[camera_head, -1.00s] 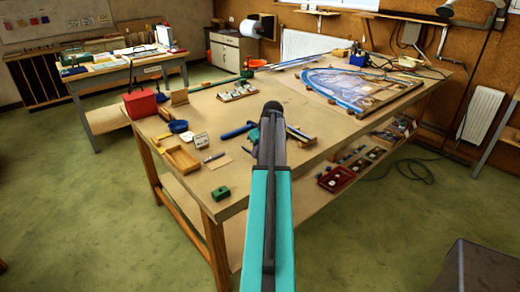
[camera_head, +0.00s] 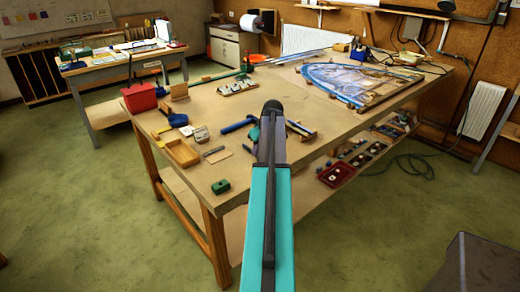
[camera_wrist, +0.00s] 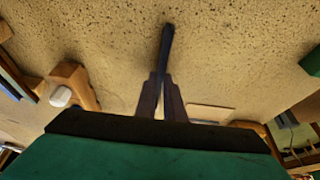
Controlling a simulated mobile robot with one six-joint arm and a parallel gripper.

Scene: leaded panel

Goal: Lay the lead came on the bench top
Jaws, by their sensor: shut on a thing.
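In the wrist view my gripper (camera_wrist: 161,98) points at a speckled tan surface, with its dark fingers closed on a slim dark blue-grey strip, seemingly the lead came (camera_wrist: 166,50). The strip sticks out beyond the fingertips, and I cannot tell whether its far end touches the surface. In the head view my teal and dark arm reaches over the near part of the bench top (camera_head: 300,105). It hides the fingers and the strip there.
A green block (camera_head: 221,187) sits near the front corner. A wooden tray (camera_head: 182,153), a blue-handled tool (camera_head: 238,125) and a red box (camera_head: 138,97) lie to the left. The leaded panel (camera_head: 355,83) lies at the back right. Bare bench shows between them.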

